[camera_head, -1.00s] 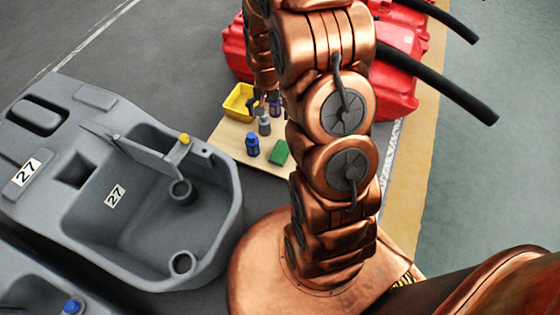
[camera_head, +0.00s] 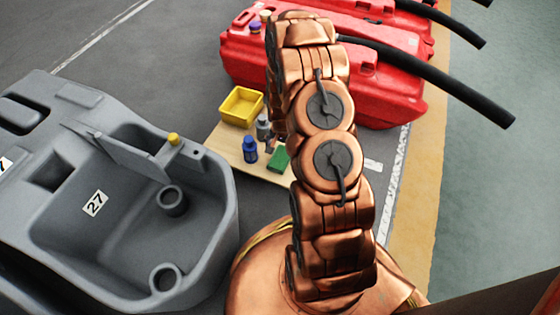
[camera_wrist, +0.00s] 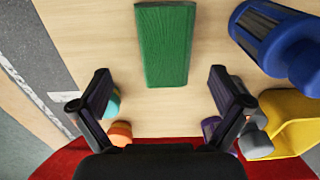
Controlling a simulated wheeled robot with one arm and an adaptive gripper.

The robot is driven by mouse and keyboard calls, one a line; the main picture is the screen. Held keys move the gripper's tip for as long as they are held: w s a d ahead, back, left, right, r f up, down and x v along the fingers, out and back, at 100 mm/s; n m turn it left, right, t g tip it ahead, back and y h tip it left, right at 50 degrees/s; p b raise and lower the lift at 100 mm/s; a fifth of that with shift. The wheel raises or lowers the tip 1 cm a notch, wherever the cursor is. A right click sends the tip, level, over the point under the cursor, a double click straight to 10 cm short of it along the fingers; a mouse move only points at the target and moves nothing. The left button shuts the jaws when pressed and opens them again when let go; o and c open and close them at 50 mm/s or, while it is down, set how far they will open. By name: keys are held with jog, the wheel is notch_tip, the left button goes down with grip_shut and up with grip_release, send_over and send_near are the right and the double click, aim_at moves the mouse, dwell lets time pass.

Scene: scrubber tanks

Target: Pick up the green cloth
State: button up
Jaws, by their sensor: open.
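The green cloth (camera_head: 279,158) is a flat-looking oblong block on a pale wooden board (camera_head: 222,140), partly covered by my arm in the head view. My gripper (camera_wrist: 163,88) is open and empty. Its two fingers are spread on either side of the cloth's line, with the cloth's lower end just above the gap. Nothing is between the fingers. In the head view my arm hides the gripper.
A blue bottle (camera_head: 250,150), a grey bottle (camera_head: 263,127) and a yellow bin (camera_head: 241,106) stand close to the cloth. Orange (camera_wrist: 120,132) and purple (camera_wrist: 211,128) rounded things show near my fingers. A grey tank (camera_head: 120,220) stands left, a red tank (camera_head: 390,85) behind.

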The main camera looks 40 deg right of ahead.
aim_at(280, 157)
jog(key=f+b, duration=0.1)
jog(key=f, duration=0.2)
jog(key=f+b, duration=0.1)
jog(key=f, duration=0.1)
jog(key=shift+w+a+b, duration=0.1)
jog(key=shift+w+b, duration=0.2)
jog(key=shift+b, duration=0.05)
jog(key=c, duration=1.1)
jog(key=shift+r+p, duration=0.5)
jog(key=shift+r, duration=0.15)
notch_tip(280, 157, up, 2)
jog(key=shift+r+p, duration=0.25)
jog(key=shift+p, duration=0.5)
jog(key=s+p, duration=0.1)
jog(key=s, duration=0.4)
jog(key=s+p, duration=0.2)
jog(key=s, duration=0.3)
jog(key=s+r+p, duration=0.1)
jog(key=s, duration=0.5)
jog(key=shift+d+r, duration=0.1)
jog(key=shift+d, duration=0.25)
